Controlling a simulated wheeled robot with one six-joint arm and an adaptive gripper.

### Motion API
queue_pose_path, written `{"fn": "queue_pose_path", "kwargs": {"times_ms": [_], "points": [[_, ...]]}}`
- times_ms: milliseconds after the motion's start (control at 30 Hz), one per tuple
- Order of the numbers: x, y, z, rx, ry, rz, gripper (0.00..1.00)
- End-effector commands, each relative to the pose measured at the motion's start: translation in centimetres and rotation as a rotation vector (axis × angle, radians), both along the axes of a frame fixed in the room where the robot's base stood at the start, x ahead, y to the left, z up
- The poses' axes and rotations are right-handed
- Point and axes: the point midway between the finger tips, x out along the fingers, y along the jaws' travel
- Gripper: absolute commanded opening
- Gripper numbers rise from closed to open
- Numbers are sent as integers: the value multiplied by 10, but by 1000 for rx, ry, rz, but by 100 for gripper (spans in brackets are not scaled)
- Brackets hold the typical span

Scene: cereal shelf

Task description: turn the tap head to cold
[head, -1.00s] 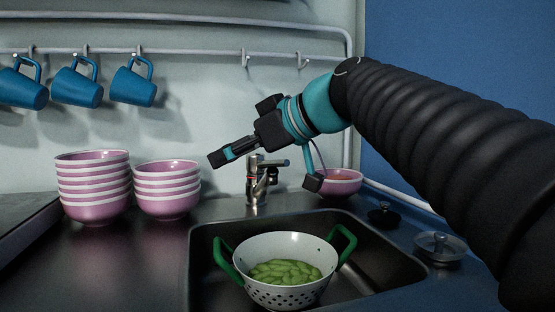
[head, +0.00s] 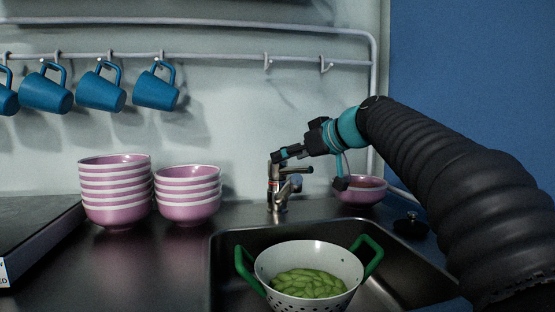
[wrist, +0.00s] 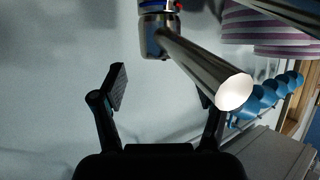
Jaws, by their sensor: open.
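The metal tap (head: 278,200) stands behind the sink in the head view, with a red mark on its body and a part reaching right. My gripper (head: 280,156) is at the height of the tap's top, close to it; contact cannot be told there. In the wrist view my gripper (wrist: 162,92) is open, with its fingers apart. The tap (wrist: 157,36) shows at the top, with red and blue marks at the frame's edge. Its shiny bar (wrist: 205,68) slants down right and partly hides the right finger. I cannot tell whether this bar is lever or spout.
A white colander (head: 262,268) with green handles holds green pods over the sink (head: 222,262). Two stacks of pink bowls (head: 115,195) stand left of the tap, and a pink bowl (head: 360,192) stands right. Blue mugs (head: 100,92) hang from the rail above.

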Motion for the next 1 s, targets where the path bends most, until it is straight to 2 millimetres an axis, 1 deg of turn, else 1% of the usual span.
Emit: {"fn": "queue_pose_path", "kwargs": {"times_ms": [33,100,300,467,733,767,800,867,900,967,1000], "points": [[6,8,-3,0,2,3,74],[13,15,-8,0,1,2,74],[27,31,-16,0,0,1,74],[31,36,-19,0,-1,1,74],[32,36,-19,0,-1,0,74],[32,36,-19,0,-1,0,66],[32,36,-19,0,-1,0,56],[32,36,-20,0,-1,0,41],[32,36,-19,0,-1,0,31],[32,36,-19,0,-1,0,16],[32,36,-20,0,-1,0,6]]}}
